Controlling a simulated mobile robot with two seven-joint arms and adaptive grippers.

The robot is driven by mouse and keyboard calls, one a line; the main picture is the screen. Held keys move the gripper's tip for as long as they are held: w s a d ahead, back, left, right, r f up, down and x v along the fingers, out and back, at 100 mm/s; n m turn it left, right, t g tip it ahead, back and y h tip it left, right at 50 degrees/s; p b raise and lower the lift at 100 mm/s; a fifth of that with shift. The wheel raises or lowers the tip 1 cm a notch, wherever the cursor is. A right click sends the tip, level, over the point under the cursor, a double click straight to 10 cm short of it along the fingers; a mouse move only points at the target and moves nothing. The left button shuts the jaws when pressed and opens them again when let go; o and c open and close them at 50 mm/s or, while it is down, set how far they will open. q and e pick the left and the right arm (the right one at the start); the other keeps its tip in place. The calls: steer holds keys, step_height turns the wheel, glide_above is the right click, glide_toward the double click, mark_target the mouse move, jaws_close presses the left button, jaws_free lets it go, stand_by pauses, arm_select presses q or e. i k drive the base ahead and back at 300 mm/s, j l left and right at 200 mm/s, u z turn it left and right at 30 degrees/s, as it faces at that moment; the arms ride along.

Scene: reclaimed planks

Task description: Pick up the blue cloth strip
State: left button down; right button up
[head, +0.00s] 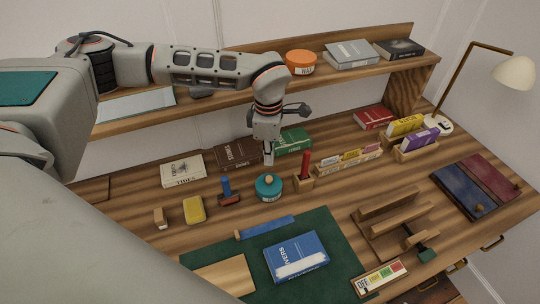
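The blue cloth strip (265,227) lies flat along the far edge of the green mat (335,222) on the wooden desk. What looks like a small wooden end shows at its left tip. My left gripper (268,158) points down above the back of the desk, in front of the brown book, apart from the strip and farther back. Its fingers overlap from this side, so I cannot tell whether they are open or shut. I see nothing held in it. My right gripper is out of view.
A blue book (297,262) lies on the mat just nearer than the strip. A teal round pot (268,188) and a red-and-blue tool (228,192) stand behind the strip. A wooden rack (390,222) is to the right. A raised shelf (355,76) runs along the back.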

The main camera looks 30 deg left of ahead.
mark_target(260, 228)
steer(key=k+l, duration=0.5)
steer(key=k, duration=0.15)
steer(key=k+l, duration=0.5)
steer(key=k, duration=0.2)
